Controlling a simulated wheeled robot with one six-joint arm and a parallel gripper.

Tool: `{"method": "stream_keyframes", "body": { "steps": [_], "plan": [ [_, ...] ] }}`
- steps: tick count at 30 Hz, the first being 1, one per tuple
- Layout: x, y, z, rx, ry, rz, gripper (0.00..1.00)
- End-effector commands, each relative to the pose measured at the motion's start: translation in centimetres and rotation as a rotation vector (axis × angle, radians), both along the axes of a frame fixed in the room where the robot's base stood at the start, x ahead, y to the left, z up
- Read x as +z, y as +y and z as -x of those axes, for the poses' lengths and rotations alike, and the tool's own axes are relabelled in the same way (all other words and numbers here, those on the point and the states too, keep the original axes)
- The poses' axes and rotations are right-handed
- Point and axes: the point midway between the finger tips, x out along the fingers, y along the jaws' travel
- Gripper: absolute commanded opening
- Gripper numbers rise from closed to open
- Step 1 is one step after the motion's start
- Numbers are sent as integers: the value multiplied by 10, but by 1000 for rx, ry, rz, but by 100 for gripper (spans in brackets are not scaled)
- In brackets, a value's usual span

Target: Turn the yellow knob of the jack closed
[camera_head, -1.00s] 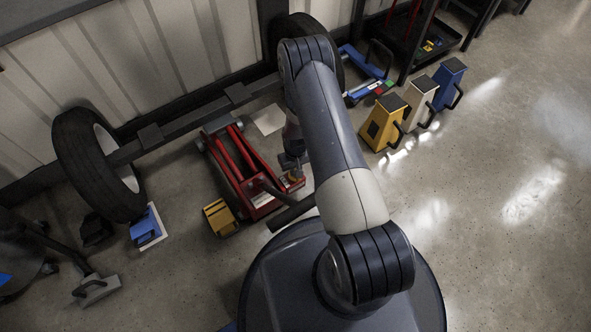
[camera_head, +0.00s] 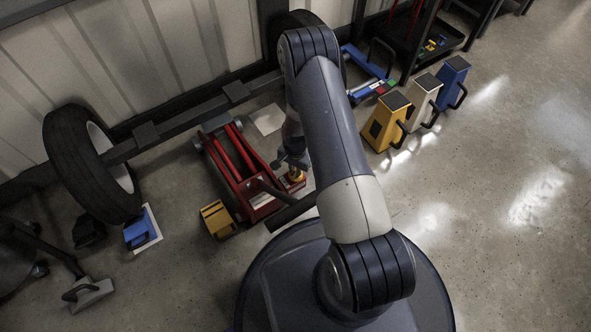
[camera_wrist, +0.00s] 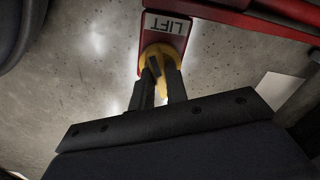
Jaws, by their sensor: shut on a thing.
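The red floor jack (camera_head: 235,172) stands on the concrete beneath the axle beam. Its yellow knob (camera_wrist: 159,55) sits beside a white label reading LIFT (camera_wrist: 163,25) in the wrist view; in the head view the knob (camera_head: 296,174) is small at the jack's right rear corner. My gripper (camera_wrist: 159,75) points at the knob, its two dark fingers shut on the knob's yellow grip. In the head view my gripper (camera_head: 292,165) is small and partly hidden by my arm. The fingers cover part of the knob.
A yellow block (camera_head: 217,219) lies left of the jack. Yellow (camera_head: 387,122), white (camera_head: 423,101) and blue (camera_head: 452,82) stands are at right. A tyre (camera_head: 90,165) on the axle beam (camera_head: 190,117) is at left. The jack's dark handle (camera_head: 290,213) lies near my base.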

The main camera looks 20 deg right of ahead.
Motion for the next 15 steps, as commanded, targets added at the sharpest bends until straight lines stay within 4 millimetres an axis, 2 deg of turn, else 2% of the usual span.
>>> {"method": "stream_keyframes", "body": {
  "steps": [9,15],
  "plan": [
    [0,0,-1,-264,-4,0,0],
    [0,0,-1,-380,-3,0,0]
  ]
}}
